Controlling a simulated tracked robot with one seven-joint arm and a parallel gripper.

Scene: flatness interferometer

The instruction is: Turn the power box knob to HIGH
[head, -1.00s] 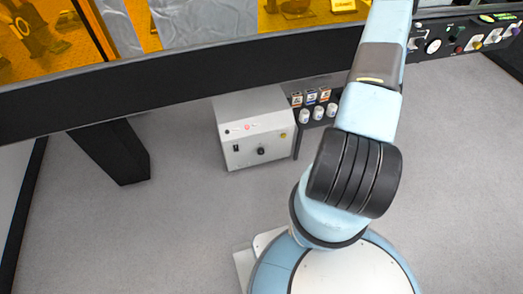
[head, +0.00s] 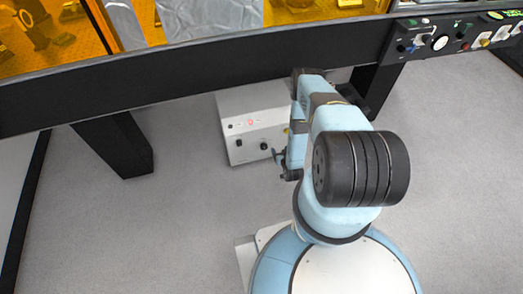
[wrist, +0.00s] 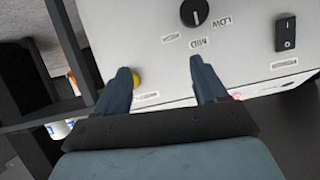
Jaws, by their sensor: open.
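The power box (head: 233,149) is a light grey cabinet on the floor beneath the dark table beam. Its round black knob (head: 264,146) shows on the front face, right of a black rocker switch (head: 239,143). In the wrist view the face is upside down and the knob (wrist: 195,12) is at the top edge, partly cut off. Its white mark seems to point toward MID, between LOW and a blurred label. My gripper (wrist: 161,66) is open and empty, its blue fingers apart in front of the face. The knob lies beyond the fingertips, apart from them.
A yellow button (wrist: 137,80) shows beside one finger. A dark shelf frame (wrist: 68,108) stands close by the box, with small containers partly visible. The black table beam (head: 180,80) crosses above, with a leg (head: 115,145) at left. The grey floor is clear in front.

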